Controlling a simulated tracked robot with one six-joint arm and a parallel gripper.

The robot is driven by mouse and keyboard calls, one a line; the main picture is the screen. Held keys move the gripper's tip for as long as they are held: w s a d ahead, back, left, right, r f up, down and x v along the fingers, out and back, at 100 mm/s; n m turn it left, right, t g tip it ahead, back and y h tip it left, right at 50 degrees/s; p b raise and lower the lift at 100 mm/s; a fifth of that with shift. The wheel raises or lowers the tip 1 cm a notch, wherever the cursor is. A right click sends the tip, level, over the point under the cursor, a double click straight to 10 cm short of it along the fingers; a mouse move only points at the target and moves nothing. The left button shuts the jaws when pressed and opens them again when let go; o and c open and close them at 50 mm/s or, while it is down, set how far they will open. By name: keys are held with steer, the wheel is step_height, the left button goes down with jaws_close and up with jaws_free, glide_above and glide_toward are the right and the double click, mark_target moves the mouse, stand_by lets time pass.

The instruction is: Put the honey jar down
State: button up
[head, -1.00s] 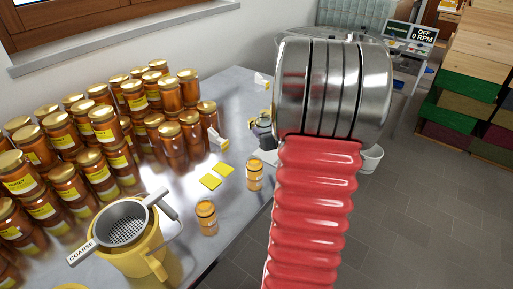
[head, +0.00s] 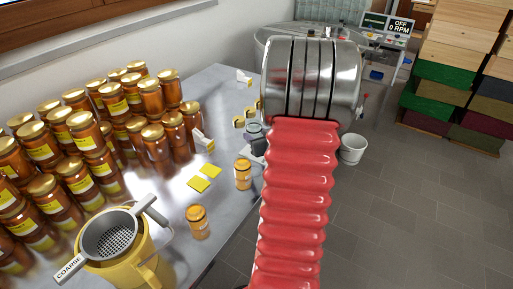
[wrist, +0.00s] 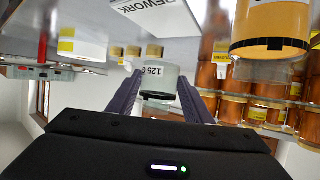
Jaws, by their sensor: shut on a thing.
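The wrist view is upside down. My gripper (wrist: 158,98) is shut on a small pale, clear jar (wrist: 158,80) with a "125" label and a dark end towards me. In the head view a small grey-and-dark shape (head: 253,128), seemingly the held jar, shows left of my arm, which hides most of my gripper. A white card (head: 258,148) lies on the table just below it in that view. The wrist view shows a card reading "REWORK" (wrist: 160,14) close to the jar. I cannot tell whether the jar touches anything.
Two small amber jars (head: 243,174) (head: 198,222) stand on the steel table (head: 222,95). Yellow squares (head: 198,184) lie beside them. Many honey jars (head: 105,100) crowd the left. A yellow bucket with a strainer (head: 112,235) stands in front. A white bucket (head: 353,148) is on the floor.

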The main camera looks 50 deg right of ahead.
steer(key=shift+f, duration=0.7)
steer(key=shift+f, duration=2.1)
steer(key=shift+f, duration=0.1)
steer(key=o, duration=1)
steer(key=shift+c, duration=0.2)
steer(key=shift+s+a+r, duration=0.15)
steer(key=shift+s+r, duration=0.1)
steer(key=v, duration=1.1)
steer(key=shift+s+a, duration=0.15)
